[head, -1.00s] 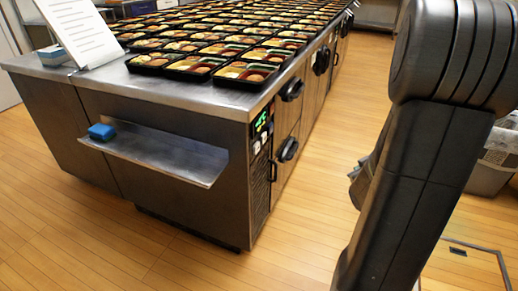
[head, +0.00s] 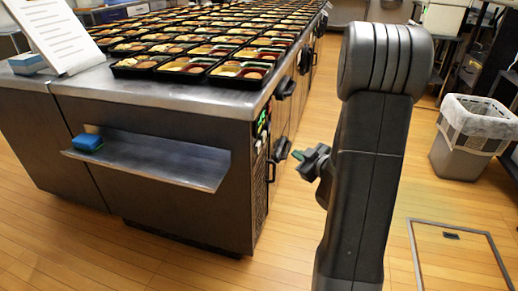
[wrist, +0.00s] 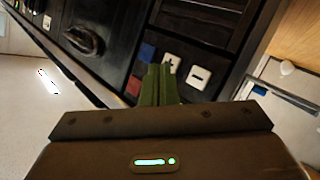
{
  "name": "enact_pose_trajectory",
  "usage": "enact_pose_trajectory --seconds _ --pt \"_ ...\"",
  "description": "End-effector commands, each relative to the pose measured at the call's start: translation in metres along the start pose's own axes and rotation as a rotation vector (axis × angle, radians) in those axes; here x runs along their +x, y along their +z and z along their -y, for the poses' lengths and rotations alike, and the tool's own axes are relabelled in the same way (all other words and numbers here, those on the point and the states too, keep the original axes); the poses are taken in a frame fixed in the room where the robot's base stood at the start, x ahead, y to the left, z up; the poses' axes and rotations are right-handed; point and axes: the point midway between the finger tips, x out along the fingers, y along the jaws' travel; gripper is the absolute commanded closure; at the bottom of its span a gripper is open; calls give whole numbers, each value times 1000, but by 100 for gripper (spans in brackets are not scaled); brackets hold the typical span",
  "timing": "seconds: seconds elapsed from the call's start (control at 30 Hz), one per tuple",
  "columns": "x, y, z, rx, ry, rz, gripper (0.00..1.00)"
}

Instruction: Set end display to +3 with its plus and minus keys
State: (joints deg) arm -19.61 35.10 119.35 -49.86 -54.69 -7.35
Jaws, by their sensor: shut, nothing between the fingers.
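The end display (head: 263,117) is a small lit panel on the counter's end, near the right corner; its green figure is too small to read. Its pale keys sit just below it. In the wrist view the white plus key (wrist: 172,61) and the white minus key (wrist: 199,77) lie side by side. My gripper (head: 299,154) is right of the panel in the head view. In the wrist view my gripper (wrist: 158,70) has its green fingers together and empty. The tips overlap the plus key's lower left; I cannot tell whether they touch it. The display's figure is not visible there.
Blue (wrist: 147,52) and red (wrist: 134,86) squares lie left of the keys. A black knob (wrist: 84,41) stands out farther left. The counter (head: 180,92) carries rows of bento trays. A shelf (head: 150,160) with a blue sponge (head: 87,142) juts from its end. A bin (head: 463,155) stands right.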

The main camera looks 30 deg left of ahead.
Motion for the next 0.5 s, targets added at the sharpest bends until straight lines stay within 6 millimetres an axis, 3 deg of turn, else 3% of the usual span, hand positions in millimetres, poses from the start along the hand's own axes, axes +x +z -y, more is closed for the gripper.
enact_pose_trajectory --seconds 0.5 --pt "42 -30 32 -2 -2 -2 100"
